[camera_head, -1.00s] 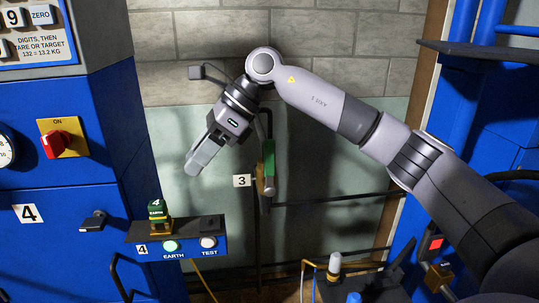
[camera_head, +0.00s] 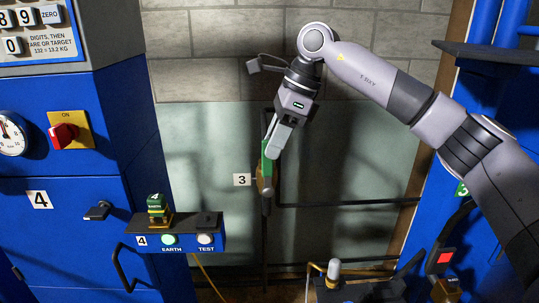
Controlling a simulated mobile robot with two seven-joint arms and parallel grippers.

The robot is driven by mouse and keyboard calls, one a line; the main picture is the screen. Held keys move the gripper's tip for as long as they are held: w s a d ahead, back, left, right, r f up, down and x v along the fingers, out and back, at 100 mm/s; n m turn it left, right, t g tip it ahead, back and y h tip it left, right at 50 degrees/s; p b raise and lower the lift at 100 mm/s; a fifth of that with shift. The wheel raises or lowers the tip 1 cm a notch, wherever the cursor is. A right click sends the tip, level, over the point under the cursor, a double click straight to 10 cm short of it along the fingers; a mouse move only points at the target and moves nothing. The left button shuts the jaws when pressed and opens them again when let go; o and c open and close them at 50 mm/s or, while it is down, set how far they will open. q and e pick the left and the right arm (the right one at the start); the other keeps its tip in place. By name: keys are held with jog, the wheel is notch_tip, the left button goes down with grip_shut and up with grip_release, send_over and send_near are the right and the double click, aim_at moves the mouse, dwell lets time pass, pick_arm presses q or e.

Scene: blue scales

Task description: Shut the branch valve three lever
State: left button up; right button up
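The branch valve three lever is a green handle (camera_head: 267,163) on a brass valve body (camera_head: 261,184), mounted on a dark vertical pipe beside the white "3" plate (camera_head: 242,180). The handle stands near upright along the pipe. My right gripper (camera_head: 275,145) points down at the handle's upper part, with its pale fingers overlapping it in the picture. I cannot tell whether the fingers touch the handle or how far apart they are. My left gripper is out of view.
A blue cabinet with a red switch (camera_head: 63,135) stands at left. A small shelf (camera_head: 196,225) with EARTH and TEST buttons and a green-and-brass block (camera_head: 157,208) juts out below. A dark horizontal pipe (camera_head: 345,204) runs right from the valve.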

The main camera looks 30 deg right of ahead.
aim_at(269, 176)
jog(key=shift+x, duration=1.95)
grip_shut()
jog(key=shift+d, duration=0.15)
